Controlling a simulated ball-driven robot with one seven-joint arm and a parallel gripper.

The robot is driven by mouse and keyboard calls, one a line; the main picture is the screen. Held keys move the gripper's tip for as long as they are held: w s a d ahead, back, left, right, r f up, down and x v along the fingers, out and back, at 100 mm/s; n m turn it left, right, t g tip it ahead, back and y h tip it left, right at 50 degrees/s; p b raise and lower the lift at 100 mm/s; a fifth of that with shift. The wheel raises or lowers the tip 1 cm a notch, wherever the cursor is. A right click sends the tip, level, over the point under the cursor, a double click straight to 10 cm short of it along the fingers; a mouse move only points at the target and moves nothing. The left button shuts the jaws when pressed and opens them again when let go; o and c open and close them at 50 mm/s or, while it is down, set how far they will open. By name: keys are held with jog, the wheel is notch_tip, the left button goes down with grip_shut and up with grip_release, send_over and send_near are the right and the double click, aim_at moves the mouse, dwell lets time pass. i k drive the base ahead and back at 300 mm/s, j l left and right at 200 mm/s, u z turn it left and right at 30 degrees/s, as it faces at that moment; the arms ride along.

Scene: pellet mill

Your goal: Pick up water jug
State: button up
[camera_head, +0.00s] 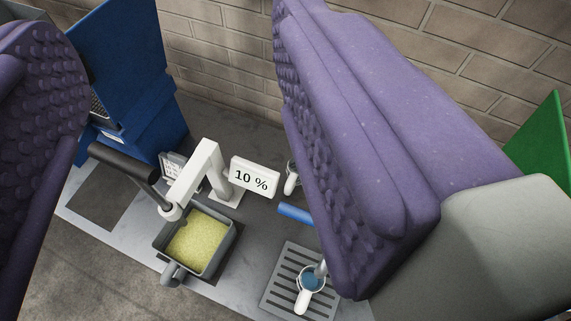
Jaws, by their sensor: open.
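A small white jug (312,283) with a handle and blue water inside stands on a slotted drain grate (270,290), below the right finger. A thin spout reaches down to it, and the right finger partly hides this area. Another white handled vessel (291,178) shows farther back, mostly hidden behind the same finger. My gripper (185,140) has two purple, bumpy fingers spread wide apart. It is open, with nothing held between the fingers.
A dark cylinder (128,172) and blue machine (128,75) are at left. A blue bar (297,214) lies near the finger. A brick wall closes the back.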

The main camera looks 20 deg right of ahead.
aim_at(308, 284)
jog(key=k+l, duration=0.1)
jog(key=k, duration=0.3)
jog(key=k+l+z, duration=0.1)
jog(key=k, duration=0.35)
jog(key=k+l, duration=0.15)
jog(key=k, duration=0.25)
